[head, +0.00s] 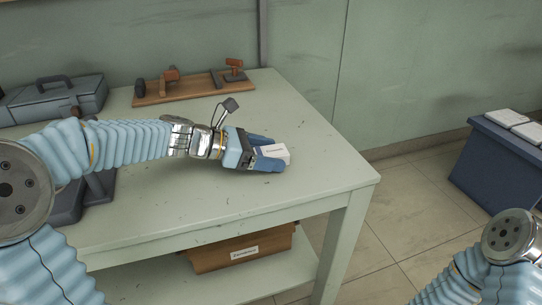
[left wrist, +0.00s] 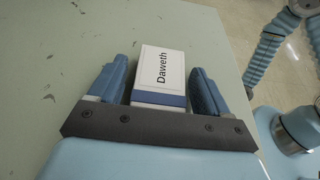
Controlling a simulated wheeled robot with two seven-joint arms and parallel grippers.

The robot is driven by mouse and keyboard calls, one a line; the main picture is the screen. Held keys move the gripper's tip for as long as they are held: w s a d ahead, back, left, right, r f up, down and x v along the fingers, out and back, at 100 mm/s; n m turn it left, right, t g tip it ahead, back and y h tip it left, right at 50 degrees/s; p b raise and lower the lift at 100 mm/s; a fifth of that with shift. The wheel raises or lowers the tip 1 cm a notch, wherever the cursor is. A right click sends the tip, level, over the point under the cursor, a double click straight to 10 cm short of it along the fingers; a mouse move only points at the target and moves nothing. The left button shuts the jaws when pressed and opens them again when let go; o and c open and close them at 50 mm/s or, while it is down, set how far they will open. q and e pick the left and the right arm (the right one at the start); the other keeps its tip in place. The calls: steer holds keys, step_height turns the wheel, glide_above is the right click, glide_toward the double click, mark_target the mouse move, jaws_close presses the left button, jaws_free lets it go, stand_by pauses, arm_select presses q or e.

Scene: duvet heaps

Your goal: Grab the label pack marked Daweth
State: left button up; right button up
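The label pack (left wrist: 160,72) is a small white box with a blue band and the black word "Daweth" on its face. It lies on the pale green table (head: 235,195), near the table's right side, and also shows in the head view (head: 276,152). My left gripper (left wrist: 162,72) is around it, with one blue finger on each side. Narrow gaps show between fingers and pack, so the gripper looks open. In the head view my left gripper (head: 270,152) hides part of the pack. My right arm shows at the lower right, but its gripper is out of view.
A grey toolbox (head: 55,100) and a wooden board with clamps (head: 192,88) stand at the table's back. A brown labelled box (head: 240,252) sits on the lower shelf. A dark blue bin (head: 490,165) with white packs stands right, across open floor.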

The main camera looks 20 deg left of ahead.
arm_select(q)
steer(key=c, duration=0.9)
steer(key=shift+r, duration=0.1)
